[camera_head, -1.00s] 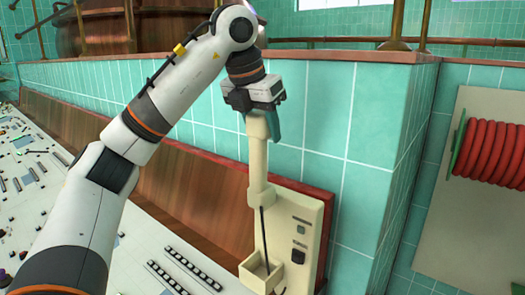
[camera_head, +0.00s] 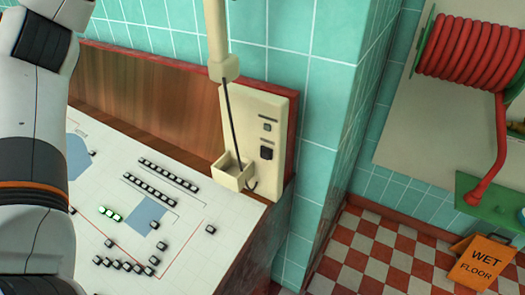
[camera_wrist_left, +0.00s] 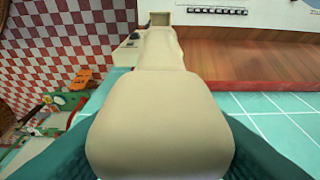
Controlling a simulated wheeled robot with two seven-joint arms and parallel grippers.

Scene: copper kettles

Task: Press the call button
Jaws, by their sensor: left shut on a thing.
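A cream handset (camera_head: 217,35) hangs upright above a cream wall unit (camera_head: 276,108), its upper part beyond the top of the head view. A dark cord runs down from it past the unit's open box cradle (camera_head: 232,176). The unit carries a small dark button (camera_head: 267,127) and a larger black piece (camera_head: 266,153); I cannot tell which is the call button. In the left wrist view, the handset (camera_wrist_left: 160,125) fills the middle. My left gripper (camera_wrist_left: 160,140) is shut on it, with teal fingers at both sides. My right gripper is out of view.
A white control desk (camera_head: 180,235) with rows of small buttons and a lit green strip (camera_head: 110,214) lies below the unit. A tiled wall corner stands right of it. A red hose reel (camera_head: 470,50) and an orange wet-floor sign (camera_head: 480,262) are at the right.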

